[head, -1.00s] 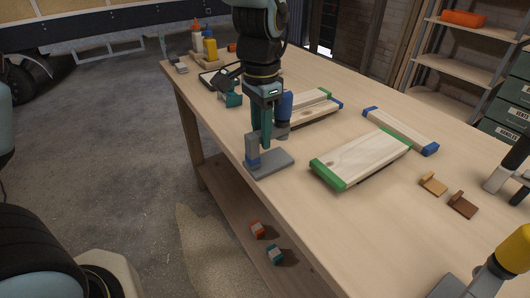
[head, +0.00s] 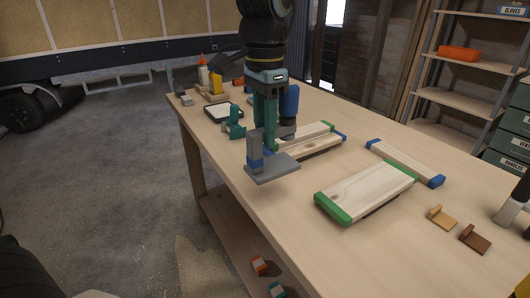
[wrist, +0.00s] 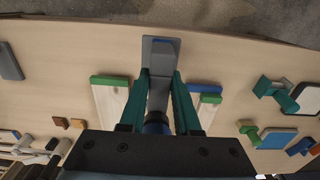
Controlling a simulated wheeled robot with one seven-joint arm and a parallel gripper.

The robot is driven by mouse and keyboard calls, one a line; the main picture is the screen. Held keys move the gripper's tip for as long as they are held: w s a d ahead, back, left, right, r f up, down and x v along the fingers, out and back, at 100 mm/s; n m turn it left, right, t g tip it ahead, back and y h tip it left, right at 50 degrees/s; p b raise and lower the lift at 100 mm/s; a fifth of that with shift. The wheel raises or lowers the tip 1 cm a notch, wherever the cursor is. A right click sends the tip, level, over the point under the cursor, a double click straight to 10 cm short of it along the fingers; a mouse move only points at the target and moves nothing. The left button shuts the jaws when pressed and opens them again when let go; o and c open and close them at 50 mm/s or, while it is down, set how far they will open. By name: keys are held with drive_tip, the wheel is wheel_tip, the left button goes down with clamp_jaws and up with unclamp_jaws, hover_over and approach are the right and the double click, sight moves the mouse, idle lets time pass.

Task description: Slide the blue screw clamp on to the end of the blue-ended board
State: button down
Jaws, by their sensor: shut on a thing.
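The blue screw clamp has a grey frame (head: 273,168), a blue block (head: 254,150) and an upright blue handle (head: 289,103). My gripper (head: 268,140) is shut on it and holds it above the bench near the front edge. The grey frame also shows between my gripper's fingers (wrist: 158,85) in the wrist view. A blue-ended board (head: 402,160) lies to the right, behind a green-ended board (head: 367,190). Behind the clamp lie more boards, with a green end (head: 320,128) and a blue end (head: 340,137), partly hidden by the clamp and gripper.
A teal clamp (head: 237,128) and a black-rimmed tray (head: 222,112) are to the left. Bottles (head: 215,83) stand at the far left end. Two small brown blocks (head: 457,228) lie at the right. The bench (head: 300,215) is clear in front of the boards.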

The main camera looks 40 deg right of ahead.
wheel_tip(320, 180, up, 3)
drive_tip(key=shift+r+p, duration=0.1)
drive_tip(key=shift+p, duration=0.35)
wheel_tip(320, 180, up, 3)
drive_tip(key=p, duration=0.3)
